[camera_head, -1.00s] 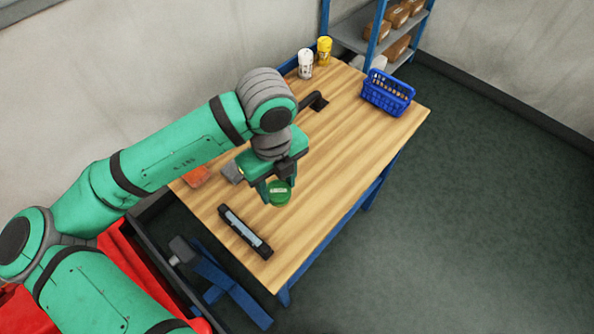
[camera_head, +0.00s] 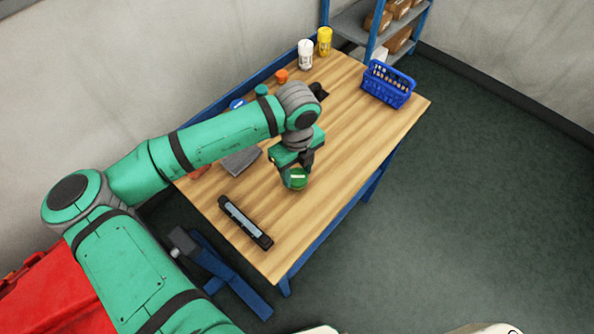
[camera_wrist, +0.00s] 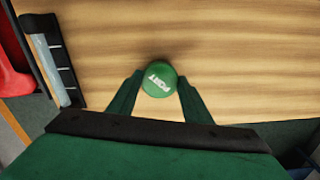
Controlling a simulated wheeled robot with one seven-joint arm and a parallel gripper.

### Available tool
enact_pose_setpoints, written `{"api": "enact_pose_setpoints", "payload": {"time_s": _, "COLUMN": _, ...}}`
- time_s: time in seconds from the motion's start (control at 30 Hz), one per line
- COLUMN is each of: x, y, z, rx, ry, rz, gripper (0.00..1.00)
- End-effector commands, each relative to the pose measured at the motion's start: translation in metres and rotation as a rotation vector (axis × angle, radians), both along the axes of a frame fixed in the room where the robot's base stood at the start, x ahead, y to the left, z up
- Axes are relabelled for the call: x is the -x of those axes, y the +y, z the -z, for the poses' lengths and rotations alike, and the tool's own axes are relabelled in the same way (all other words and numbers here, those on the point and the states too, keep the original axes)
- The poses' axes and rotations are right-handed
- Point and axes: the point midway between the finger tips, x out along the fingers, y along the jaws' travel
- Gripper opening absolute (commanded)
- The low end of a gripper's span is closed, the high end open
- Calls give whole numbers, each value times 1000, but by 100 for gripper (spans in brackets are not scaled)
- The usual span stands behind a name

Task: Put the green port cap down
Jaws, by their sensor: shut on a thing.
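The green port cap (camera_head: 296,179) is held between the fingers of my gripper (camera_head: 293,172), over the middle of the wooden table. A small dark shadow shows just beyond the cap on the wood. I cannot tell whether the cap touches the table or hangs slightly above it.
The wooden table (camera_head: 345,150) is clear to the right of the cap. A black tray-like holder (camera_head: 245,222) lies at the near left. A grey block (camera_head: 241,161) lies left of my gripper. A blue basket (camera_head: 388,84), a white bottle (camera_head: 305,54) and a yellow bottle (camera_head: 324,41) stand at the far end.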

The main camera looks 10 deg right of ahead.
Motion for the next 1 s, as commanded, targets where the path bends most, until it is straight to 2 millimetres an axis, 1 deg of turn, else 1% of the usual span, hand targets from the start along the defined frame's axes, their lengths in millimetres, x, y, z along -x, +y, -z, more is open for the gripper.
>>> {"api": "enact_pose_setpoints", "payload": {"time_s": 0.37, "x": 0, "y": 0, "z": 4, "rx": 1, "ry": 0, "rz": 0, "gripper": 16}}
{"api": "enact_pose_setpoints", "payload": {"time_s": 0.4, "x": 0, "y": 0, "z": 4, "rx": 1, "ry": 0, "rz": 0, "gripper": 50}}
{"api": "enact_pose_setpoints", "payload": {"time_s": 0.47, "x": 0, "y": 0, "z": 4, "rx": 1, "ry": 0, "rz": 0, "gripper": 64}}
{"api": "enact_pose_setpoints", "payload": {"time_s": 0.83, "x": 0, "y": 0, "z": 1, "rx": -1, "ry": -2, "rz": 0, "gripper": 64}}
{"api": "enact_pose_setpoints", "payload": {"time_s": 0.93, "x": 0, "y": 0, "z": -8, "rx": 1, "ry": -1, "rz": 0, "gripper": 64}}
{"api": "enact_pose_setpoints", "payload": {"time_s": 1.0, "x": -1, "y": 0, "z": -19, "rx": 0, "ry": -3, "rz": 0, "gripper": 64}}
